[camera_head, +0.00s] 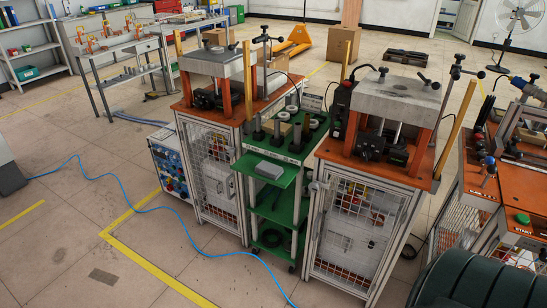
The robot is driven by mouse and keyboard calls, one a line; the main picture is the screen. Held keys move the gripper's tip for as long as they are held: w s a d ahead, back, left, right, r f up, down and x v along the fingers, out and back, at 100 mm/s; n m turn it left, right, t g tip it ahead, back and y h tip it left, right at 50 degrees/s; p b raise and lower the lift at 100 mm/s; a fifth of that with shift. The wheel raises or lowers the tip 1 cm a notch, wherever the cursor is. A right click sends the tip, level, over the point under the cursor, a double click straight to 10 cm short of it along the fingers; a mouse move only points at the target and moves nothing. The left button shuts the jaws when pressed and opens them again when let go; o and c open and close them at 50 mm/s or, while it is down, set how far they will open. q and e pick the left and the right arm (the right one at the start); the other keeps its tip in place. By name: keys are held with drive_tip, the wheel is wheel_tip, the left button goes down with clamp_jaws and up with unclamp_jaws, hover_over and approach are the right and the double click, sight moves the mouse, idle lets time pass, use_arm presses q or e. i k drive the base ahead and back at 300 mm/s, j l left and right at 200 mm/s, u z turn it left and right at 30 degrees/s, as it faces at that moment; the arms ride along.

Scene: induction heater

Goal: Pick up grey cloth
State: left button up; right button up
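A small grey folded item (269,169), which looks like the grey cloth, lies flat on the green pull-out shelf (287,179) of the green cart between the two heater stations. It is small in the picture, so its folds cannot be made out. Nothing touches it from above. Neither of my grippers shows in the head view.
The left heater station (217,62) and right heater station (395,97) flank the green cart, with wire-mesh cabinets below. Cylinders and rings (284,117) stand on the cart's top. A blue hose (188,239) crosses the floor. The floor at the front left is open.

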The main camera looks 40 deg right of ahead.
sight(264, 169)
drive_tip(key=i+j+z, duration=0.2)
drive_tip(key=i+z, duration=0.15)
drive_tip(key=i+j+z, duration=0.3)
drive_tip(key=i, duration=0.2)
